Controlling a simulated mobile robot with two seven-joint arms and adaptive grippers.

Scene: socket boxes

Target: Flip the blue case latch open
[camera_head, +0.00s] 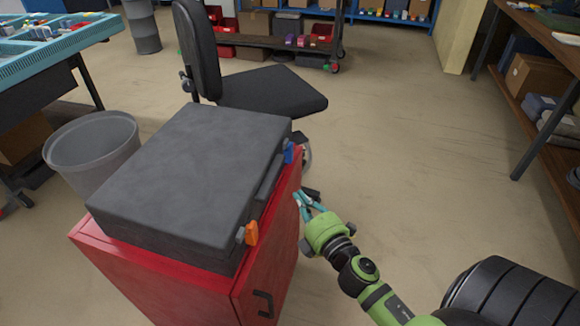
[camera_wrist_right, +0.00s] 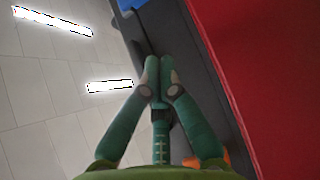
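A dark grey case (camera_head: 190,180) lies closed on top of a red cabinet (camera_head: 110,255). Its blue latch (camera_head: 289,153) is on the right-hand side near the far corner, and an orange latch (camera_head: 251,233) is near the close corner. My right gripper (camera_head: 305,197) is beside the cabinet, right of the case and lower than the blue latch, apart from it. In the right wrist view its fingertips (camera_wrist_right: 160,65) are together with nothing between them. The blue latch (camera_wrist_right: 128,4) shows only at the top edge there; the orange latch (camera_wrist_right: 225,156) is partly behind a finger. My left gripper is not in view.
The case handle (camera_head: 269,180) lies between the latches. A black chair (camera_head: 265,90) stands just behind the case, and a grey bin (camera_head: 92,150) stands to the left. The floor (camera_head: 430,170) to the right is clear up to a workbench (camera_head: 545,35).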

